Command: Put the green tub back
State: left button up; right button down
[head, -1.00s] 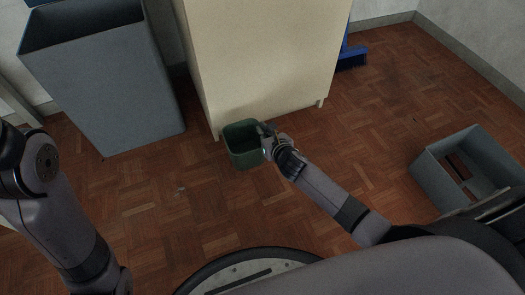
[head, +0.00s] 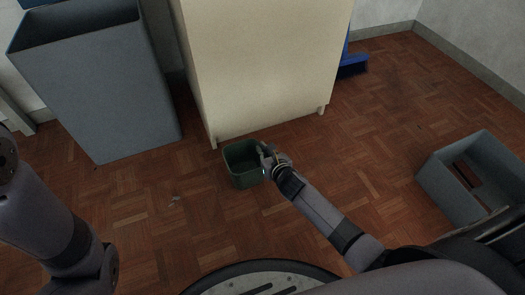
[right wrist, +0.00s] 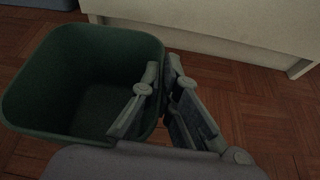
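The green tub (head: 246,179) is an open, empty-looking square container in front of the cream cabinet, roughly upright. It fills the left of the right wrist view (right wrist: 70,65). My right gripper (head: 263,154) is at the tub's right side. In the right wrist view my right gripper (right wrist: 161,75) has one finger inside the tub and one outside, shut on its wall near the rim. Whether the tub's bottom touches the floor I cannot tell. My left arm shows at the left of the head view, but its gripper is out of frame.
The cream cabinet (head: 260,70) on short legs stands behind the tub. A tall grey bin (head: 100,95) is at the left. A grey crate with slots (head: 450,185) lies at the right. A blue broom head (head: 352,66) is beside the cabinet.

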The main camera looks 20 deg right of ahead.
jog(key=c, duration=1.8)
grip_release()
